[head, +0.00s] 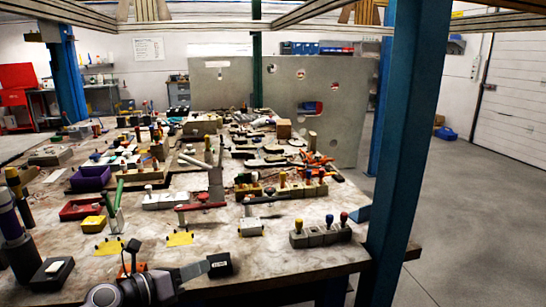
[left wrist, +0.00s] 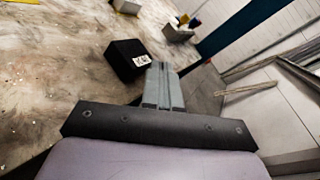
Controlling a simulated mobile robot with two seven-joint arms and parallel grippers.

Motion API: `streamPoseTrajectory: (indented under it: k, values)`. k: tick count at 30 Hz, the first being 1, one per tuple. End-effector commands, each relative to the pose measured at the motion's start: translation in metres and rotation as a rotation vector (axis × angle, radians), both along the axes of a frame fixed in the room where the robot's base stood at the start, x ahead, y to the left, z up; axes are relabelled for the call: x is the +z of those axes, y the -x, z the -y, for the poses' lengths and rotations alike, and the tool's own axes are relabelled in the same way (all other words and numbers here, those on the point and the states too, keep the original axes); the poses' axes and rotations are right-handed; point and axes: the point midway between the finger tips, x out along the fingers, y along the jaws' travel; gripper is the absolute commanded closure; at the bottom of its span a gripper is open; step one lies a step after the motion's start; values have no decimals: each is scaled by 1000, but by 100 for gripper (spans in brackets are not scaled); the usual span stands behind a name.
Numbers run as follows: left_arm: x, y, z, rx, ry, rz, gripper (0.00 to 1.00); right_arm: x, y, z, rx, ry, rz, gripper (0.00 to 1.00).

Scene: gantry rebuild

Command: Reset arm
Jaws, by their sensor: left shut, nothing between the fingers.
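My left gripper (head: 205,267) is low in the head view, over the near edge of the table, with its fingers pointing right. In the left wrist view its grey fingers (left wrist: 161,68) lie together with nothing between them. A small black box with a white label (head: 220,264) is close by the fingertips in the head view. In the left wrist view this black box (left wrist: 126,60) sits on the table just left of the fingertips; I cannot tell whether they touch. My right gripper is not in view.
The worktable (head: 290,267) is crowded with tools, bins and blocks. A grey block with coloured knobs (head: 320,235) stands near the right edge. A blue post (head: 408,140) rises at the table's right side. Open floor (head: 470,220) lies beyond it.

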Motion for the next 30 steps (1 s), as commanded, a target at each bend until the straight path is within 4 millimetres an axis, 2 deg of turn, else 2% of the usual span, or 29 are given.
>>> streamPoseTrajectory:
  k: [1,4,8,17,21,27,30]
  values:
    - [-10,13,9,20,108,-59,100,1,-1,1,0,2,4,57]
    - [-24,34,21,85,347,-189,100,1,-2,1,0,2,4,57]
    - [-44,62,25,199,666,-381,100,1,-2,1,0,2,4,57]
    - [-112,138,1,569,1351,-845,100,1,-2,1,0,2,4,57]
    - [-151,186,-14,789,1647,-1050,100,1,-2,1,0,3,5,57]
    - [-193,258,-30,1089,1990,-1270,100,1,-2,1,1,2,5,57]
    - [-204,282,-33,1190,2094,-1331,100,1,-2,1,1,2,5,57]
